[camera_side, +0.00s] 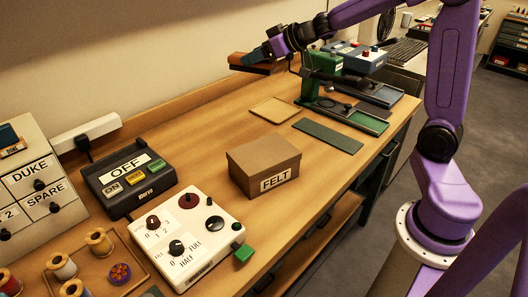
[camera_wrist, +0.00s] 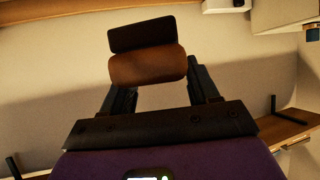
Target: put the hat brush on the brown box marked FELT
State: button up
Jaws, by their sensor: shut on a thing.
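The hat brush (camera_side: 248,62), with a brown wooden back and a dark bristle side, is held in the air over the back part of the table. In the wrist view the brush (camera_wrist: 148,66) sits between the fingers, its dark part on the far side. My gripper (camera_side: 268,51) is shut on it. The brown box marked FELT (camera_side: 262,164) stands closed on the table, lower and nearer the side camera than my gripper. Its lid is bare and its label faces front. The box does not show in the wrist view.
A shallow tan tray (camera_side: 274,110) and a flat green mat (camera_side: 328,136) lie behind the box. Green-based machines (camera_side: 330,90) stand at the back right. A white control panel (camera_side: 188,236) and a dark switch box (camera_side: 128,187) are to the box's left.

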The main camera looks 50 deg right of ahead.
jog(key=shift+s+a+r+n+y, duration=0.1)
jog(key=shift+s+r+n+y, duration=0.1)
jog(key=shift+r+n+y, duration=0.35)
jog(key=shift+s+a+r+n+g+y, duration=0.15)
jog(key=shift+s+a+n+g+y, duration=0.25)
jog(key=shift+s+n+y, duration=0.25)
jog(key=shift+s+a+r+n+g+y, duration=0.15)
jog(key=shift+s+a+n+g+y, duration=0.1)
jog(key=shift+s+n+g+y, duration=0.25)
jog(key=s+a+f+n+g+y, duration=0.3)
jog(key=s+n+g, duration=0.2)
jog(key=s, duration=0.6)
jog(key=s+a+f+n+g+y, duration=0.25)
jog(key=s+n+g, duration=0.2)
jog(key=s, duration=0.65)
send_over(267, 150)
jog(key=shift+n+t, duration=0.25)
jog(key=shift+n, duration=0.2)
jog(key=f, duration=0.9)
jog(key=shift+s+d+f, duration=0.1)
jog(key=shift+s+f, duration=0.15)
jog(key=shift+f, duration=0.05)
jog(key=shift+w+f, duration=0.15)
jog(key=shift+f, duration=0.05)
jog(key=shift+w+f, duration=0.1)
jog(key=shift+f, duration=1.55)
